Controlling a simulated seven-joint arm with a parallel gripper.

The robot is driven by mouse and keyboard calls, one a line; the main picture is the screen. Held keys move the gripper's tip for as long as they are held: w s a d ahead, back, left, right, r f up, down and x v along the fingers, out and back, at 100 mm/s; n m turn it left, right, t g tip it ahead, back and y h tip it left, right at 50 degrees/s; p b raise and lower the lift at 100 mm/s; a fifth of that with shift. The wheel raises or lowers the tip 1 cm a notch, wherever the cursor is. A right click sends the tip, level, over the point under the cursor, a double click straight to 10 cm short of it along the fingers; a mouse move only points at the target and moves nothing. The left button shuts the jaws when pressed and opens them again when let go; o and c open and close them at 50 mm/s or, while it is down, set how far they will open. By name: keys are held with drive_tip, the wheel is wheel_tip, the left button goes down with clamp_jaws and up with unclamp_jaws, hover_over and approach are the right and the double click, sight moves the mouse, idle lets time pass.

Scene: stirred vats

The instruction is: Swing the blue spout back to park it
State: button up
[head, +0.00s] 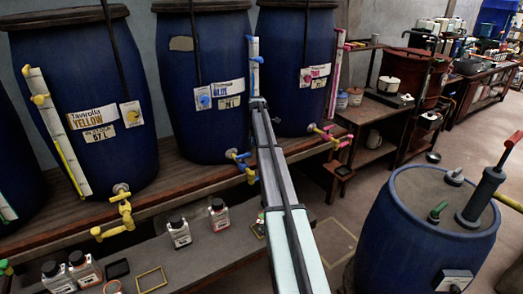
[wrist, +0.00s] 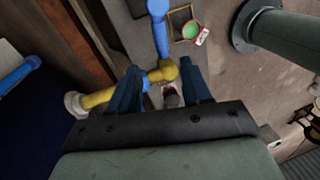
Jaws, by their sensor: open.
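The blue spout (wrist: 158,28) shows in the wrist view. It runs from a yellow elbow (wrist: 163,72) up toward the top edge of the picture. The elbow joins a yellow pipe (wrist: 100,97) coming from the left. My gripper (wrist: 160,68) is open, with one dark blue finger on each side of the elbow; I cannot tell whether either finger touches it. In the head view the yellow tap (head: 241,160) sits low on the blue-labelled vat (head: 205,60), with blue parts beside it. My arm partly hides that area and the gripper's fingertips.
The yellow-labelled vat (head: 80,95) stands to the left and the pink-labelled vat (head: 295,60) to the right. Several small bottles, including one red-labelled bottle (head: 219,214), stand on the lower bench (head: 205,255). A blue barrel with a pump (head: 420,230) stands at right.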

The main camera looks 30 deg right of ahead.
drive_tip(key=shift+m, duration=0.6)
drive_tip(key=s+d, duration=0.2)
drive_tip(key=s+d+f, duration=0.1)
drive_tip(key=s+d, duration=0.1)
drive_tip(key=d, duration=0.1)
drive_tip(key=s+d, duration=0.2)
drive_tip(key=shift+d+f, duration=0.2)
drive_tip(key=shift+d, duration=0.2)
drive_tip(key=c, duration=0.6)
drive_tip(key=shift+m+y, duration=0.4)
drive_tip(key=shift+y, duration=0.1)
drive_tip(key=s+d, duration=0.1)
drive_tip(key=s, duration=0.1)
drive_tip(key=s+d+f, duration=0.1)
drive_tip(key=s, duration=0.2)
drive_tip(key=s+d+f, duration=0.1)
drive_tip(key=s, duration=0.2)
clamp_jaws()
drive_tip(key=s+a+f+t+y, duration=0.1)
drive_tip(key=s+a+t+y, duration=0.1)
drive_tip(key=s+a+t, duration=0.4)
drive_tip(key=w+a+f+t, duration=0.1)
drive_tip(key=w+f, duration=0.3)
drive_tip(key=w, duration=0.2)
drive_tip(key=w+a+f+n+t, duration=0.1)
drive_tip(key=w+a+f, duration=0.1)
drive_tip(key=w+f, duration=0.2)
drive_tip(key=shift+w, duration=1.65)
